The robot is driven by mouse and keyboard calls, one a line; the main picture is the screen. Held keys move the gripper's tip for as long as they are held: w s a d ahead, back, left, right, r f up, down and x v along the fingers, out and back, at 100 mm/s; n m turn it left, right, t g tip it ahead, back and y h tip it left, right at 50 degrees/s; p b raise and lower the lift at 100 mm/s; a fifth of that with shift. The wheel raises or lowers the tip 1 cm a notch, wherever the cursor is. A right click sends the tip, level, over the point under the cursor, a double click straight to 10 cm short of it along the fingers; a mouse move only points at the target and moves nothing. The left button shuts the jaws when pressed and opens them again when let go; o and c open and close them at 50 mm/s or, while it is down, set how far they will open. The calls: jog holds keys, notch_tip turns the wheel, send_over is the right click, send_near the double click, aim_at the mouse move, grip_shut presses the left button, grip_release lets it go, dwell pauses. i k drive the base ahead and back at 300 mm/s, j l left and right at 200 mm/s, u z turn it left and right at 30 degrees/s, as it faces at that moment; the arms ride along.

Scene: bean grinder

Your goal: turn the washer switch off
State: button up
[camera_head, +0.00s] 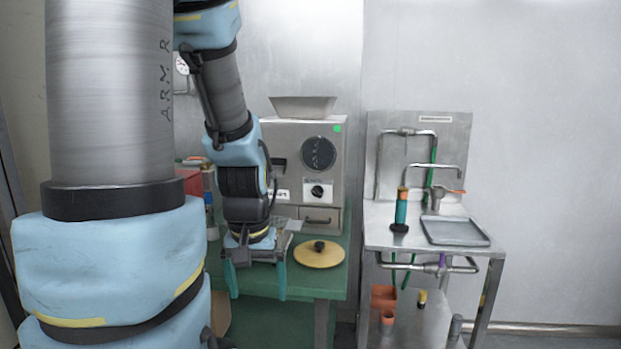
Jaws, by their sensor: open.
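My gripper (257,276) hangs pointing down in front of the green table, its two teal fingers spread apart with nothing between them. The washer stand (385,238), a metal sink-like bench with taps and a backsplash, is to the right, well apart from my gripper. An orange-handled lever (455,192) shows on its tap at the right, and a small purple part (442,259) on the pipe below the top. I cannot tell which part is the washer switch or how it is set.
The grinder (281,142) stands behind my gripper, with a black knob (318,191) on its front. A round wooden lid (318,258) lies on the green table (336,281).

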aim_at(317, 191)
jog(key=l+u, duration=0.2)
jog(key=u, duration=0.3)
jog(key=l+u, duration=0.2)
jog(key=u, duration=0.3)
jog(key=k+l+u, duration=0.1)
jog(key=u, duration=0.4)
